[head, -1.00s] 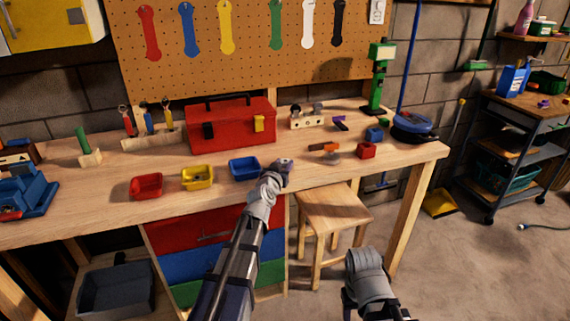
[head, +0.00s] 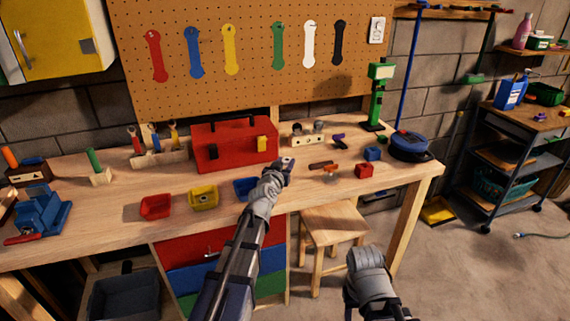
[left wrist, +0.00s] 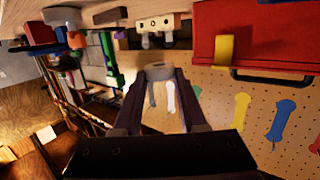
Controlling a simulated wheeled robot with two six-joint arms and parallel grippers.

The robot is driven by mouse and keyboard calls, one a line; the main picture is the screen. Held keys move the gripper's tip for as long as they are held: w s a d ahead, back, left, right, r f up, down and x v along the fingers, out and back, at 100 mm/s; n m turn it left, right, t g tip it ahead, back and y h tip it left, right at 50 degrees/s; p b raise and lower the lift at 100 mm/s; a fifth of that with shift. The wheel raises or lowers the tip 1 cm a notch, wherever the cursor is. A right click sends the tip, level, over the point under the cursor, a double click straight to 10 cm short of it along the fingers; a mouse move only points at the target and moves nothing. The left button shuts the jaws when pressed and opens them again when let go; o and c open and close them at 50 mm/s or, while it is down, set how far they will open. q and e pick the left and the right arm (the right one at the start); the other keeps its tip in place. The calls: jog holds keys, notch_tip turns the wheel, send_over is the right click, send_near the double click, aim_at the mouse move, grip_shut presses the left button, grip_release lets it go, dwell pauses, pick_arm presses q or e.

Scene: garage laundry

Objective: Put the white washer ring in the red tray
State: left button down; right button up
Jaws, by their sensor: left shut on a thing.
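The white washer ring (left wrist: 158,71) shows in the left wrist view as a pale grey-white ring between the fingertips of my left gripper (left wrist: 160,76). The fingers are shut on it. In the head view my left gripper (head: 285,163) is over the bench, in front of the red toolbox's right end; the ring is too small to make out clearly there. The red tray (head: 156,207) sits at the bench's front edge, well to the left of the gripper, and looks empty. My right arm shows at the lower right, but its fingers are not visible.
A yellow tray (head: 203,198) and a blue tray (head: 244,188), partly hidden by my left arm, stand between the gripper and the red tray. The red toolbox (head: 234,151) is behind. A blue vise (head: 42,212) stands at the left; a red block (head: 364,171) lies to the right.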

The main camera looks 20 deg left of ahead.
pick_arm(q)
jog(key=shift+r+p, duration=2.7)
jog(key=shift+r, duration=0.4)
pick_arm(e)
jog(key=shift+r, duration=3.1)
pick_arm(q)
notch_tip(320, 180, down, 5)
jog(key=b, duration=0.5)
jog(key=shift+f, duration=0.15)
pick_arm(e)
notch_tip(320, 180, down, 5)
jog(key=shift+f, duration=0.15)
pick_arm(q)
notch_tip(320, 180, down, 10)
jog(key=b, duration=0.9)
jog(key=shift+r+b, duration=0.25)
jog(key=shift+b, duration=0.1)
pick_arm(e)
notch_tip(320, 180, down, 10)
jog(key=shift+r, duration=0.25)
jog(key=shift+f, duration=0.1)
pick_arm(q)
jog(key=shift+f, duration=0.2)
jog(key=shift+c, duration=2.3)
grip_release()
pick_arm(e)
jog(key=shift+f, duration=0.1)
